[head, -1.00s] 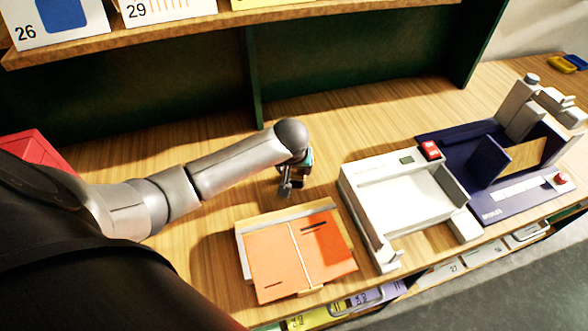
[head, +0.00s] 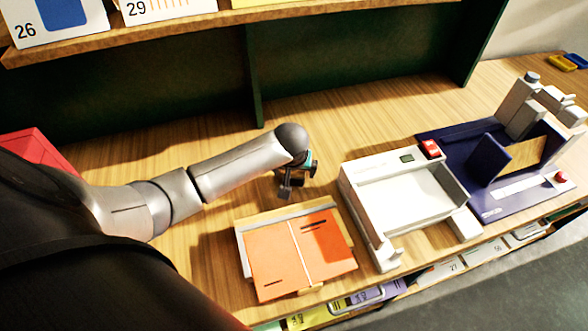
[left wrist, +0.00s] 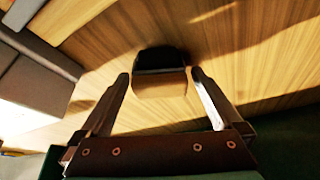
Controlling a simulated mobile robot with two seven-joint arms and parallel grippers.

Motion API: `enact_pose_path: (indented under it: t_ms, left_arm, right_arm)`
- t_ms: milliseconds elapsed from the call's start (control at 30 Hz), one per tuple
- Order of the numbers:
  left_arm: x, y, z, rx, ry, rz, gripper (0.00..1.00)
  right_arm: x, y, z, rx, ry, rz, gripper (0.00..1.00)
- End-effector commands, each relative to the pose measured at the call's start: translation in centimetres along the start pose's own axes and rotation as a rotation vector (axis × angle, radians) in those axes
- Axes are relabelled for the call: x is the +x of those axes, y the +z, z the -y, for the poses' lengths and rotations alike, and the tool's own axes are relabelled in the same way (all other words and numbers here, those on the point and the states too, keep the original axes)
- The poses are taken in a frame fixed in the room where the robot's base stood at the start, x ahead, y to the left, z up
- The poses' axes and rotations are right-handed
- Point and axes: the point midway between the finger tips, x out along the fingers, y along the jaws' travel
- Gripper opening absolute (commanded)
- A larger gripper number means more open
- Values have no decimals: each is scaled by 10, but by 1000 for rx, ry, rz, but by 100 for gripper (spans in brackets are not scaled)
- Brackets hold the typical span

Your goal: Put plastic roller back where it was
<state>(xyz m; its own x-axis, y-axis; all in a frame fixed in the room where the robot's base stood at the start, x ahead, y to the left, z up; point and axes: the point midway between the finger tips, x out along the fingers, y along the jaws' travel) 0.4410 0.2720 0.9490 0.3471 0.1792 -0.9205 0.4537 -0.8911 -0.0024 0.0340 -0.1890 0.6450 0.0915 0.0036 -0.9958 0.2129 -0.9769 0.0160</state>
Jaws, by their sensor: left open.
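My left gripper (head: 288,190) is above the wooden table, just behind the orange board. In the left wrist view the gripper (left wrist: 160,77) is open, its two fingers apart. A small block-like thing (left wrist: 160,86), dark on top with a tan face, sits between and just beyond the fingertips. It may be the plastic roller, but I cannot tell for sure. I see no clear contact between it and the fingers. In the head view I cannot make it out near the gripper. My right gripper is in neither view.
The orange board (head: 275,262) lies in front of the gripper. A white tray-like machine (head: 405,200) and a dark blue device (head: 500,200) stand to the right. A red box (head: 35,150) is at the left. A shelf (head: 180,38) hangs above. Bare tabletop lies behind the gripper.

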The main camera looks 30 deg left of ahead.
Motion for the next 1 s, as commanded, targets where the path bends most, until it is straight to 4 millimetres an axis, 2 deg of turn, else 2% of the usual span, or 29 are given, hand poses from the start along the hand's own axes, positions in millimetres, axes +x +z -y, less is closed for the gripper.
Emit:
enact_pose_path:
  t_ms: [200,367,800,1000]
  left_arm:
    - [-3,-3,0,0,1,-4,100]
    - [-19,-7,0,1,3,-4,100]
    - [-99,-7,0,0,3,-6,100]
    - [-124,-7,-1,-1,3,-4,100]
  right_arm:
    - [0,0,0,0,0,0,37]
    - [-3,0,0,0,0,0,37]
    - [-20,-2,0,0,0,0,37]
    - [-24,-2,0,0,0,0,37]
